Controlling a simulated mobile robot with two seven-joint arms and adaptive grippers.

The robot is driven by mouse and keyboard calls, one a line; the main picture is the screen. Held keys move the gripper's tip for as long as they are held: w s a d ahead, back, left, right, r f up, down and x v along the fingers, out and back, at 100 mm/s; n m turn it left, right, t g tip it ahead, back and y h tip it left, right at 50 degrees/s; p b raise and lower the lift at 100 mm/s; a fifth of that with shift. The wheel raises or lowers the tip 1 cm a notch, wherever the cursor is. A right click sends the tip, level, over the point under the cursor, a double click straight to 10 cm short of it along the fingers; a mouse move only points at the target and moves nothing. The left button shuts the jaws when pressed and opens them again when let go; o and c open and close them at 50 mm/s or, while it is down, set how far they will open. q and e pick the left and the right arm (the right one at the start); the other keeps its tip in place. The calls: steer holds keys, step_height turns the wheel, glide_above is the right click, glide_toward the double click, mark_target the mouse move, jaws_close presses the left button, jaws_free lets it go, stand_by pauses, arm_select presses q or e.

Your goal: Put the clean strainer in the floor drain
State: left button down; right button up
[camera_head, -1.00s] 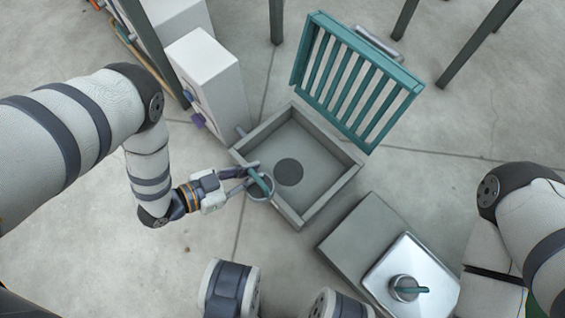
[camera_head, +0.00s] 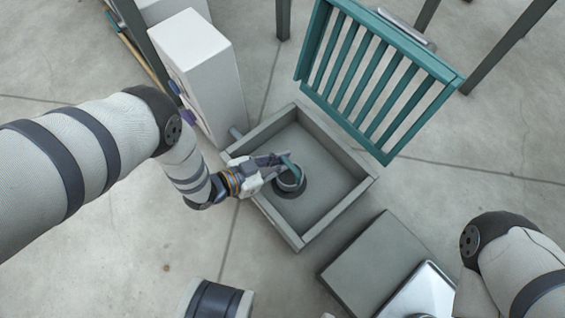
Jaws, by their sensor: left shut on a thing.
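A grey metal strainer (camera_head: 289,183) with a teal handle (camera_head: 292,168) is in my left gripper (camera_head: 280,164), which is shut on the handle. The strainer is inside the open square floor drain (camera_head: 334,212), over the dark round hole in its floor. The strainer covers most of the hole, and I cannot tell whether it is seated in it or just above. My right arm shows at the right edge, but its gripper is out of view.
The teal slatted grate (camera_head: 378,80) stands tilted open at the drain's back right. A white box (camera_head: 198,75) stands at the back left. A grey platform (camera_head: 376,262) and a metal tray (camera_head: 431,284) lie at front right. Drain walls surround the strainer.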

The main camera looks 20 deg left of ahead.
arm_select(q)
steer(key=shift+w+f, duration=0.1)
steer(key=shift+f, duration=0.25)
steer(key=shift+f+b, duration=0.6)
steer(key=c, duration=1.7)
jaws_free()
